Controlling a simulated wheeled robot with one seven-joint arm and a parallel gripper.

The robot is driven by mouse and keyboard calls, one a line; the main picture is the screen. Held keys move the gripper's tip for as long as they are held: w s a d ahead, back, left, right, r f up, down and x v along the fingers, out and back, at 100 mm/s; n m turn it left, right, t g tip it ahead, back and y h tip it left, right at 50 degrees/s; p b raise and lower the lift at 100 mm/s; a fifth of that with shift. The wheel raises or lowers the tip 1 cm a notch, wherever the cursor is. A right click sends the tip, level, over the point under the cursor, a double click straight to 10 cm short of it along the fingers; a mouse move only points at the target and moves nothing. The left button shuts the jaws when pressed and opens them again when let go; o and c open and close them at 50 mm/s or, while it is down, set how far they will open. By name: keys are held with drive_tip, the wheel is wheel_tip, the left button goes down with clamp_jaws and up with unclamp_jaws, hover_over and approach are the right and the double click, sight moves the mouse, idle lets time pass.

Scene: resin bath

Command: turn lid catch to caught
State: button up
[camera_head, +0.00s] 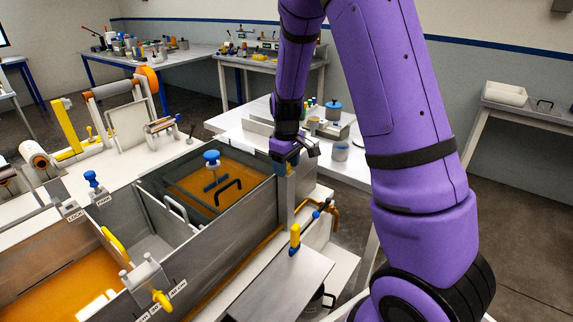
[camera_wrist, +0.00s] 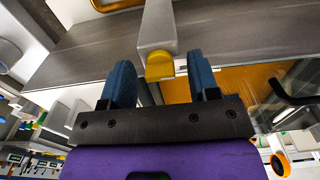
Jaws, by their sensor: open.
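My gripper (camera_head: 287,150) is over the far right corner of the grey bath (camera_head: 235,225), fingers pointing down. In the wrist view its two blue fingers (camera_wrist: 161,80) are open. A yellow tab (camera_wrist: 160,65) at the end of a grey bar (camera_wrist: 157,25) shows between the fingertips; I cannot tell whether they touch it. It seems to be the lid catch, at the top of the grey corner post (camera_head: 285,205). The arm and fingers hide most of it in the head view, so I cannot tell its setting.
A blue knob (camera_head: 212,158) and black handle (camera_head: 228,190) stand over the amber compartment. A yellow lever (camera_head: 162,299) with labels is on the near wall. A yellow-and-blue handle (camera_head: 295,238) stands right of the bath. A side table (camera_head: 350,172) with jars lies behind my gripper.

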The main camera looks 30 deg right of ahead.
drive_tip(key=c, duration=0.9)
drive_tip(key=shift+m, duration=0.4)
drive_tip(key=m, duration=0.3)
drive_tip(key=shift+m, duration=0.4)
drive_tip(key=m, duration=1.3)
